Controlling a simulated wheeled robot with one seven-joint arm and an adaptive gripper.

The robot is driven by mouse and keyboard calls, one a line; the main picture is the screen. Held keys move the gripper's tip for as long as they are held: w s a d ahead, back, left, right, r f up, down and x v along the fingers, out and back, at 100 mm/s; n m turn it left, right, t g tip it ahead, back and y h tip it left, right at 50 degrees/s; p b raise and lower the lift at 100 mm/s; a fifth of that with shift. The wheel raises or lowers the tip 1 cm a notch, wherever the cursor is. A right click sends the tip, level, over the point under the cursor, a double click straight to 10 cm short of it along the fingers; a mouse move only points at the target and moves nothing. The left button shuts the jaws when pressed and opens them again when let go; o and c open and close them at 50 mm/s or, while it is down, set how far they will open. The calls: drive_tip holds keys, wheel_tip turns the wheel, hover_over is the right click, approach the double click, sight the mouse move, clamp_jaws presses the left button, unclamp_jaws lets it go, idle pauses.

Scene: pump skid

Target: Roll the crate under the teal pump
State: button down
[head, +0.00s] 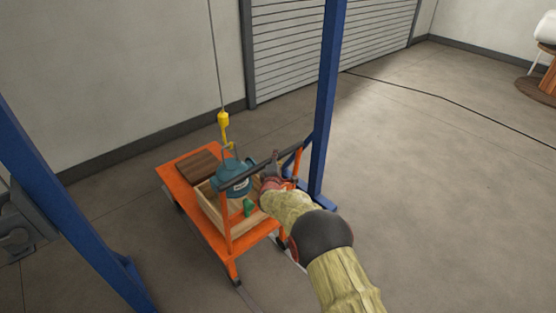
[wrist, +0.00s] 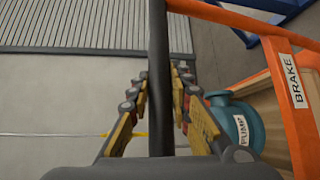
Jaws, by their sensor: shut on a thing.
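The teal pump (head: 232,176), labelled PUMP, hangs below a yellow hook (head: 223,122) on a cable. It overlaps the open wooden crate (head: 207,200) in the head view; I cannot tell whether it hangs above the crate or rests in it. The crate sits on an orange wheeled cart (head: 170,176). My gripper (head: 273,166) is shut on the cart's dark handle bar (head: 246,177). In the wrist view the bar (wrist: 158,60) runs between the fingers, with the pump (wrist: 236,118) to their right. The crate (wrist: 272,110) shows partly behind an orange post.
Blue gantry legs stand at left (head: 60,205) and right (head: 326,100) of the cart. A brown board (head: 198,165) lies on the cart deck, and a green object (head: 249,207) is at the crate. A BRAKE label (wrist: 297,80) marks the orange post. Open floor lies right.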

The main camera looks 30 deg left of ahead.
drive_tip(key=shift+f, duration=0.15)
drive_tip(key=c, duration=1.6)
unclamp_jaws()
drive_tip(key=shift+s, duration=0.1)
drive_tip(key=v, duration=1.1)
drive_tip(key=shift+s+d, duration=0.2)
drive_tip(key=shift+s, duration=0.15)
